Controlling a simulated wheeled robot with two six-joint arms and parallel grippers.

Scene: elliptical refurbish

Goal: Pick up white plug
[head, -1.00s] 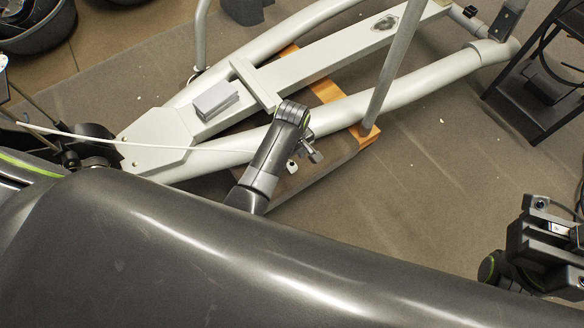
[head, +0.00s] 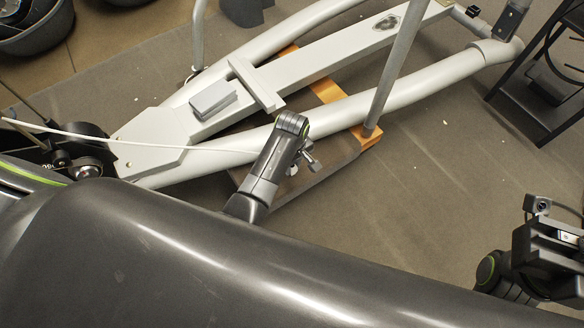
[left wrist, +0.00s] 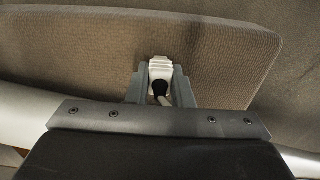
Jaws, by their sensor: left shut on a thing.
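The white plug (left wrist: 160,68) is between the grey fingers of my left gripper (left wrist: 160,88) in the left wrist view. The fingers are shut on its sides. A black piece and the start of a white cord show below it. In the head view my left gripper (head: 306,158) is at the end of the dark arm link in the middle, over a brown board; the plug there is too small to tell. A white cable (head: 120,137) runs from the left edge to behind that link. My right gripper (head: 560,240) is at the lower right; its fingers do not show clearly.
A light grey metal frame (head: 345,120) lies across the upper middle on orange wooden blocks (head: 328,90). A grey box (head: 212,97) sits on it. A black stand (head: 545,100) is at the right, black tubs (head: 30,30) at upper left. The floor at right is mostly clear.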

